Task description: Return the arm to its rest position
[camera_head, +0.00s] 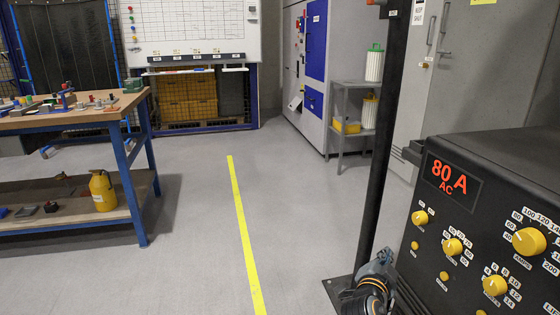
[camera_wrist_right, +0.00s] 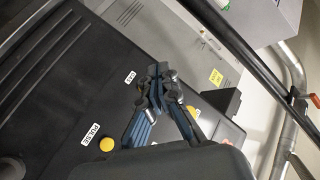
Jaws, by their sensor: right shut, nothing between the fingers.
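My right gripper (camera_head: 378,268) shows at the bottom of the head view, in front of the foot of a black post and left of a black machine (camera_head: 405,235). In the right wrist view the gripper (camera_wrist_right: 158,80) is shut, its fingertips together with nothing between them. Behind it there lies a black panel (camera_wrist_right: 70,85) with a yellow button (camera_wrist_right: 108,143). My left gripper is in neither view.
The black post (camera_head: 388,120) stands close by my right gripper. The machine has a red "80 A AC" display (camera_head: 449,178) and yellow knobs (camera_head: 529,241). A workbench (camera_head: 75,117) stands at left. The floor around the yellow line (camera_head: 240,220) is clear.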

